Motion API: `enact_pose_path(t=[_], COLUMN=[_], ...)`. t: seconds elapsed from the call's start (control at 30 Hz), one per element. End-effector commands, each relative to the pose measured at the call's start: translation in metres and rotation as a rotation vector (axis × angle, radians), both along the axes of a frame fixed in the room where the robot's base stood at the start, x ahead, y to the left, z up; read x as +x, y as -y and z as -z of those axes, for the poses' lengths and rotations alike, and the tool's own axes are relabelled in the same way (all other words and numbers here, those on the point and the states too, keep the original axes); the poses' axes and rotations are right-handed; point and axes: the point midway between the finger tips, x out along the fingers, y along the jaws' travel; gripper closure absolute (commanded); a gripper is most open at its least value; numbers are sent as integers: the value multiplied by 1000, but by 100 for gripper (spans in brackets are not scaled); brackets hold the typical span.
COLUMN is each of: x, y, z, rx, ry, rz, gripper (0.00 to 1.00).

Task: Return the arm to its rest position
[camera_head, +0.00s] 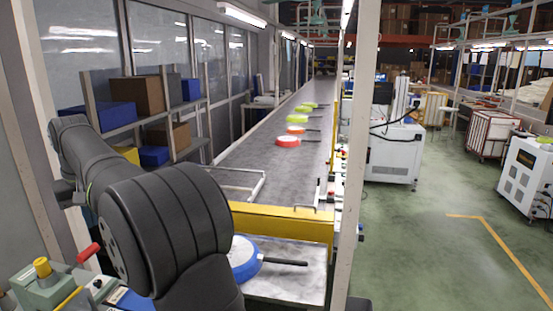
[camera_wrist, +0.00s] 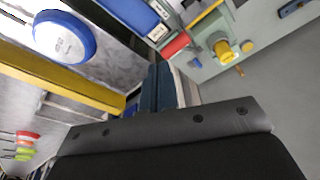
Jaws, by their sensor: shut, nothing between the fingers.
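My gripper (camera_wrist: 158,86) shows in the wrist view as two dark blue fingers side by side, shut with nothing between them. In the head view my dark arm fills the lower left and the gripper is hidden. A blue-rimmed pan (camera_head: 245,272) with a white inside and a dark handle lies on the near metal table, partly behind my arm. This pan also shows at the upper left of the wrist view (camera_wrist: 64,38), apart from the fingers. Several pans, including a red one (camera_head: 287,141) and a green one (camera_head: 304,108), lie along the conveyor.
A yellow barrier (camera_head: 285,224) crosses between the near table and the conveyor (camera_head: 245,165). A machine with a yellow knob (camera_head: 41,267) and red handle stands at lower left, close to my arm. A shelf of boxes (camera_head: 140,125) is behind my arm. A pale post (camera_head: 357,150) stands right.

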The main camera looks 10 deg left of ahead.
Motion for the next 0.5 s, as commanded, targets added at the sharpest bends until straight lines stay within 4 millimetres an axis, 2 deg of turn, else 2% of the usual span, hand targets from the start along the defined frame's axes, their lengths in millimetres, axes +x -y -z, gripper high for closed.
enact_pose_path(t=[0.17, 0.5], x=[0, 0], y=[1, 0], z=[-6, -1], rx=[0, -1], ry=[0, -1], rz=[0, 0], gripper=[100, 100])
